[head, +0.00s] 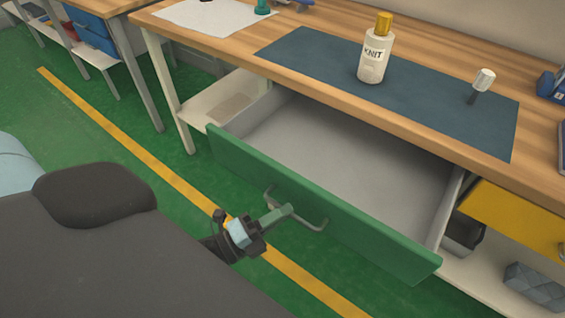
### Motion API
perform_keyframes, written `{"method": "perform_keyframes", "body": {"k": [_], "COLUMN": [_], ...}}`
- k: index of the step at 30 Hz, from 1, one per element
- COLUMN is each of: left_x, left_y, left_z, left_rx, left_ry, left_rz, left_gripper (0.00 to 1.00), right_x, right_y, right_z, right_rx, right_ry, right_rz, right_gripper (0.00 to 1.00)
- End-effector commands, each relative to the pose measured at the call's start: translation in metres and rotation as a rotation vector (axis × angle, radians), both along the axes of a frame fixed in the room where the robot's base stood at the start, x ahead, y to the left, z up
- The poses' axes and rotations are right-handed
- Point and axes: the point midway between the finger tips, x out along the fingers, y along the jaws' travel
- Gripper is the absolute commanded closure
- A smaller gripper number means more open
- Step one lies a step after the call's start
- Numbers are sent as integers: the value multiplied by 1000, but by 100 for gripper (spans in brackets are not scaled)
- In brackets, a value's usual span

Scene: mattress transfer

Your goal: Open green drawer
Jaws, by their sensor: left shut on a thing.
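The green drawer (350,235) is pulled well out from under the wooden workbench (400,112), and its grey inside (345,150) looks empty. A metal bar handle (312,222) sits on its green front. My left gripper (280,214) is at the handle, with its fingers shut on it near the handle's left part. My right gripper is not in view.
On the bench a blue-grey mat (300,52) holds a bottle marked KNIT (374,55) and a small upright tool (482,82). A yellow drawer (510,217) is at the right. Green floor with a yellow line (130,132) lies open at the left.

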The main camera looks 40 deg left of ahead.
Motion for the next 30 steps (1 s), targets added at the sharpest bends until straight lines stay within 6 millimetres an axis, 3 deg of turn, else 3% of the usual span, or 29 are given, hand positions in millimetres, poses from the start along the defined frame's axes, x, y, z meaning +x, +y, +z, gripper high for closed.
{"method": "perform_keyframes", "body": {"k": [3, 4, 8, 19, 30], "left_x": [0, 0, 0, -4, -53], "left_y": [0, 0, 0, 2, 24], "left_z": [0, 0, 0, -2, -12], "left_rx": [0, 0, 0, 1, 1], "left_ry": [0, 0, 0, 2, 4], "left_rz": [1, 1, 1, 0, 1], "left_gripper": [100, 86, 68, 68, 68], "right_x": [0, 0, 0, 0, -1], "right_y": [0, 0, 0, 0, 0], "right_z": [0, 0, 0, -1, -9], "right_rx": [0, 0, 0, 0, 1], "right_ry": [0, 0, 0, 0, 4], "right_rz": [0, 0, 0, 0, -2], "right_gripper": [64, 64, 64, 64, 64]}}
